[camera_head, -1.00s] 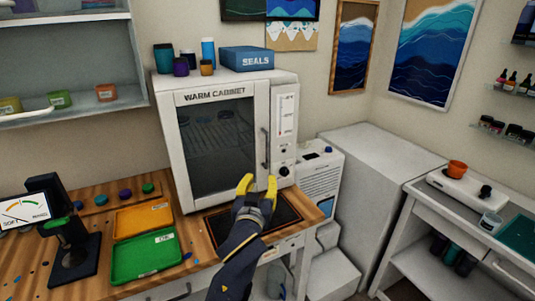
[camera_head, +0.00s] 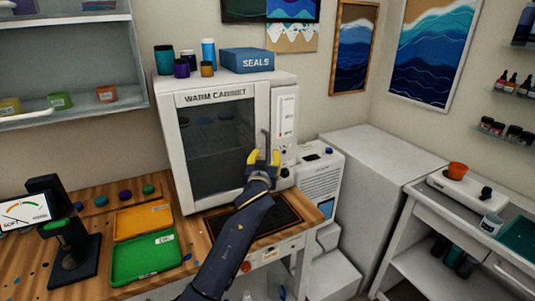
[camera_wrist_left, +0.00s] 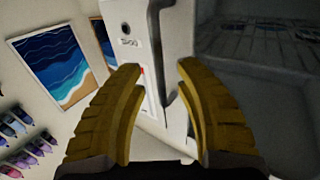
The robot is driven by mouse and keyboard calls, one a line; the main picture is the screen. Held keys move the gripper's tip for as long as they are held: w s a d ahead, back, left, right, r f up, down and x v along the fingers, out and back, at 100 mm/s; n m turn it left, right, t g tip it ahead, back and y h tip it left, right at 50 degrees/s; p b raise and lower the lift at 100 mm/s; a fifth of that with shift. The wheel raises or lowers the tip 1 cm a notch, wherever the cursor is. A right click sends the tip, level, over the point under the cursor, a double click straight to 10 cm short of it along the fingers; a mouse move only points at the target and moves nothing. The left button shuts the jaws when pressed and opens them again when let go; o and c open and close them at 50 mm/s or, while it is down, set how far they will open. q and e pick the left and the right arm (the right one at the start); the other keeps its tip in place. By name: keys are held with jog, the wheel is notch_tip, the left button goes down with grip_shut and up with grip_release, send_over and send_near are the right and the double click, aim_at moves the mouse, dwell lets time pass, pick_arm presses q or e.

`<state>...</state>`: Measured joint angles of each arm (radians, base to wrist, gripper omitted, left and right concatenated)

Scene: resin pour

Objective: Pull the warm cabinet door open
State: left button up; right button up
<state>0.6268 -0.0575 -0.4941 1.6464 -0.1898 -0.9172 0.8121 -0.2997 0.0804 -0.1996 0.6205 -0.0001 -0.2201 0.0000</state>
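The warm cabinet (camera_head: 242,97) is a white box with a dark glass door (camera_head: 217,143), which is closed. Its vertical dark handle (camera_head: 265,145) is at the door's right edge. My left gripper (camera_head: 264,157) is at the handle's lower part, its yellow fingers apart. My right gripper is not in view.
A dark mat (camera_head: 278,212) lies on the wooden bench before the cabinet. An orange tray (camera_head: 142,220) and a green tray (camera_head: 146,256) lie to the left. A blue SEALS box (camera_head: 246,60) and several small jars stand on the cabinet.

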pick_arm(q)
jog(key=shift+w+d, duration=0.2)
jog(key=shift+w, duration=1.2)
jog(key=shift+o, duration=0.2)
grip_shut()
